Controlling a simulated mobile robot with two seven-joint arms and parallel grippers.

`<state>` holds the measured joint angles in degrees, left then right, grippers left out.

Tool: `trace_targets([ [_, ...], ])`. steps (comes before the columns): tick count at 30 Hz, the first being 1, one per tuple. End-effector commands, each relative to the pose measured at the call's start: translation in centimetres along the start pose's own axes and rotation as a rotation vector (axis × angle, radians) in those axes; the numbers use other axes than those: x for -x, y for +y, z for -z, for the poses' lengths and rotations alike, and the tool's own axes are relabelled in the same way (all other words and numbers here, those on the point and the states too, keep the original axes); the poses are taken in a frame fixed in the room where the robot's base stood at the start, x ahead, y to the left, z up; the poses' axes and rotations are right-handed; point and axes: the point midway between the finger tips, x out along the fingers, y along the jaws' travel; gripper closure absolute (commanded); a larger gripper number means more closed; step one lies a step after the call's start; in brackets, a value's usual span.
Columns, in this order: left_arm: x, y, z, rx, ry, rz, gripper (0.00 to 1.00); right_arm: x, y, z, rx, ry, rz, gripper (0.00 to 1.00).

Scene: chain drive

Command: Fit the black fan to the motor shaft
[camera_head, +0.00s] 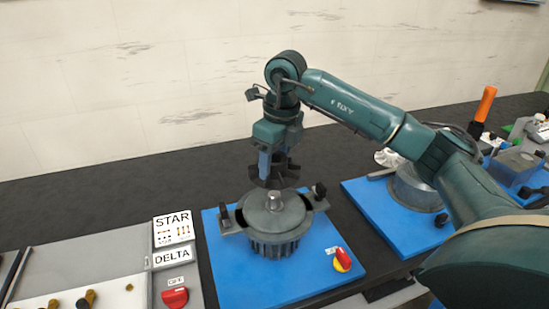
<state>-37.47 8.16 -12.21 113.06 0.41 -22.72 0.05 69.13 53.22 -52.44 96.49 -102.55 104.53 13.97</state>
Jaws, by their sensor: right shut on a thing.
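The black fan (283,174) is held by my right gripper (269,165), which points down and is shut on it. Whether fan and shaft are exactly in line cannot be told from this one view. The motor stands upright, clamped on a blue base plate (235,275). My left gripper is not in view.
A panel with STAR and DELTA signs (174,240) and a red switch (175,297) lies to the left. A red-yellow switch (342,259) sits on the base plate. Another blue plate (376,208) and an orange-handled tool (485,105) are to the right. The dark table behind is clear.

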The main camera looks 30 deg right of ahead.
Motion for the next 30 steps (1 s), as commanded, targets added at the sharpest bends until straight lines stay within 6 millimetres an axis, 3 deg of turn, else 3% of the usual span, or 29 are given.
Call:
trace_targets([
  [12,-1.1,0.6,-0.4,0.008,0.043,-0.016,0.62,-4.1,0.0,0.5,0.001,0.001,0.0,0.76],
  [30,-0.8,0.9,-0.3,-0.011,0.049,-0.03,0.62,-4.5,0.0,0.6,0.001,0.0,0.0,0.76],
])
